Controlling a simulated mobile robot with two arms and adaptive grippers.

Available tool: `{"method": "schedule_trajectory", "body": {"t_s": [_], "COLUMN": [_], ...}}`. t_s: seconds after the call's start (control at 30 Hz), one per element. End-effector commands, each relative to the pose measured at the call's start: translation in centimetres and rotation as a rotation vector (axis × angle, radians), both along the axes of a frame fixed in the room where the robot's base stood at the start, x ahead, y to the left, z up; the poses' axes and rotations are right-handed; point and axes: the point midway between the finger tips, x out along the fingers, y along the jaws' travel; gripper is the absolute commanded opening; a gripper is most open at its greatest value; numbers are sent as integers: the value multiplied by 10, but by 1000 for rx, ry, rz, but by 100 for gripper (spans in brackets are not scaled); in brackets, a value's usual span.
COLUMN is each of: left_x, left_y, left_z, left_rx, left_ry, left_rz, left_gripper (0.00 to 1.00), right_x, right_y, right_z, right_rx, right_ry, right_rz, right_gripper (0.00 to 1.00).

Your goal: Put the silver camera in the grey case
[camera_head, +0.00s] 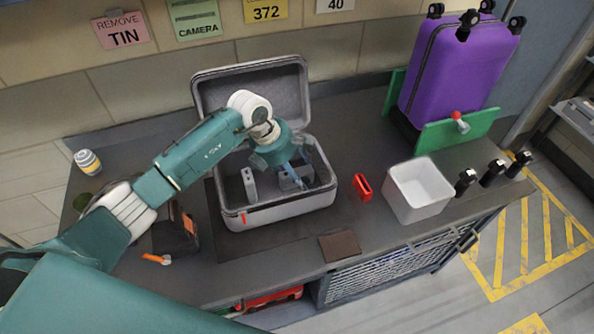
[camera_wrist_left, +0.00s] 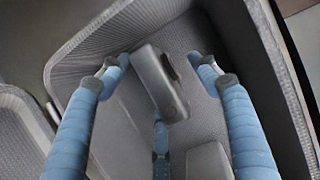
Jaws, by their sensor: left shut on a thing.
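The grey case (camera_head: 278,212) stands open on the counter, its lid raised at the back. My left gripper (camera_head: 297,182) reaches down into the right part of the case and is shut on a small grey boxy thing, which looks like the silver camera (camera_head: 289,177). In the left wrist view the camera (camera_wrist_left: 158,85) lies tilted between the blue fingers, above the case's grey lining (camera_wrist_left: 205,115). I cannot tell whether it touches the case floor. My right gripper is not in view.
A light grey upright piece (camera_head: 249,185) stands in the case's left part. A red item (camera_head: 362,187), a white bin (camera_head: 418,190) and a brown flat item (camera_head: 340,245) lie right of or before the case. A purple suitcase (camera_head: 455,75) stands at the back right.

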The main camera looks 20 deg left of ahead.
Motion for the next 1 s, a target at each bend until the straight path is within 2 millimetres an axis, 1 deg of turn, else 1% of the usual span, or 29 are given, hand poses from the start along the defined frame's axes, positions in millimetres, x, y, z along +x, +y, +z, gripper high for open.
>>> {"method": "schedule_trajectory", "body": {"t_s": [0.13, 0.27, 0.3, 0.37, 0.67, 0.77, 0.8, 0.87, 1.0], "left_x": [1, 1, 1, 0, 0, 0, 0, -1, -7], "left_y": [0, 0, 0, 0, 0, 0, 3, 6, 16], "left_z": [1, -3, -2, -2, -1, 4, 6, 14, 41], "left_rx": [-1, 0, 0, 1, 0, 0, 1, 0, 2], "left_ry": [-2, -2, -1, -1, 0, 0, -3, -4, -6], "left_rz": [0, 1, 0, 0, 1, 0, 1, 2, 0], "left_gripper": [31, 31, 68, 80, 81, 81, 81, 81, 81], "right_x": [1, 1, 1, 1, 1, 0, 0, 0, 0], "right_y": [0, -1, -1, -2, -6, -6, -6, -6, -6], "right_z": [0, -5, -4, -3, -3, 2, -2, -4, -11], "right_rx": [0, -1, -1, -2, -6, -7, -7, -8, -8], "right_ry": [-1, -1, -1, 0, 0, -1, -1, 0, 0], "right_rz": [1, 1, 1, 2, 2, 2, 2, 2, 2], "right_gripper": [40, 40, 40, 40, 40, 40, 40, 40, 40]}}
